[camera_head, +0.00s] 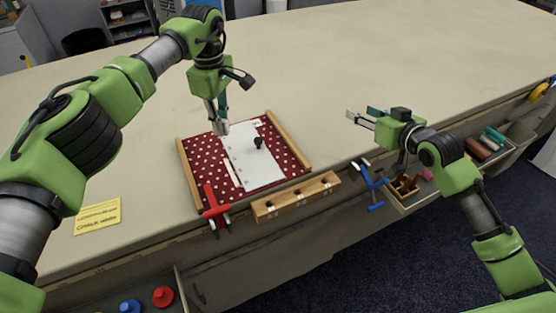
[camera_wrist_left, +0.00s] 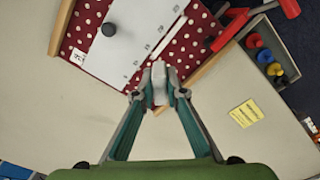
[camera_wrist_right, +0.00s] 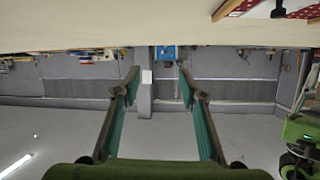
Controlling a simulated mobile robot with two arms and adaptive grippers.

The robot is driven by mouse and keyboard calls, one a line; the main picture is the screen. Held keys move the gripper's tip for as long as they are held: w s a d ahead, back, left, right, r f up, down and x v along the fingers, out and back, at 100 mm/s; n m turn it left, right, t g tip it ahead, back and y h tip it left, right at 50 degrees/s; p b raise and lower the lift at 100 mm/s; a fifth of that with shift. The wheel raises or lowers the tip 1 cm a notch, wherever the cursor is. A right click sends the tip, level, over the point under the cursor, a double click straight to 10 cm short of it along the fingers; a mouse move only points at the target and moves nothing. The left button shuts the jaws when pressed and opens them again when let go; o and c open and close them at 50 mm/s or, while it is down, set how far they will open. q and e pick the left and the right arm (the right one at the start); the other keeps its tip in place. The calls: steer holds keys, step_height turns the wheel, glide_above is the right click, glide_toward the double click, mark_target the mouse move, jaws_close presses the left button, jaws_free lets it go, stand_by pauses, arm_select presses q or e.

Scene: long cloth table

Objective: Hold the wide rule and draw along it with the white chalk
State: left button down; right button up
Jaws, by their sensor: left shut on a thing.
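The wide rule (camera_head: 254,160) is a white plate with small marks and a black knob (camera_head: 258,143). It lies on the red cloth with white dots (camera_head: 205,162). My left gripper (camera_head: 221,127) is over the cloth's far side, near the rule's far left end. It is shut on a small whitish piece (camera_wrist_left: 159,83), seemingly the white chalk; its lower end and any contact with the cloth are unclear. A thin white strip (camera_head: 232,172) lies along the rule's left edge. My right gripper (camera_head: 361,117) is open and empty, right of the cloth and apart from the rule.
Wooden bars edge the cloth left (camera_head: 188,176) and right (camera_head: 288,142). A red clamp (camera_head: 214,205), a wooden block with holes (camera_head: 297,196) and a blue clamp (camera_head: 371,184) are along the front edge. A yellow note (camera_head: 98,217) lies left. The far table is clear.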

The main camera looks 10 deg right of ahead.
steer(key=shift+n+y, duration=0.3)
steer(key=shift+n, duration=0.3)
steer(key=s+a+f, duration=0.1)
steer(key=a+f, duration=0.1)
steer(key=a, duration=0.2)
steer(key=s+a+f, duration=0.1)
steer(key=a+f, duration=0.2)
steer(key=a, duration=0.2)
steer(key=a+f, duration=0.2)
steer(key=a, duration=0.2)
steer(key=shift+s+a+f, duration=0.4)
glide_toward(259, 141)
steer(key=shift+n+y, duration=0.4)
steer(key=x, duration=0.8)
steer(key=shift+w+d+f, duration=0.15)
steer(key=shift+w+d, duration=0.05)
steer(key=shift+w, duration=0.15)
jaws_close()
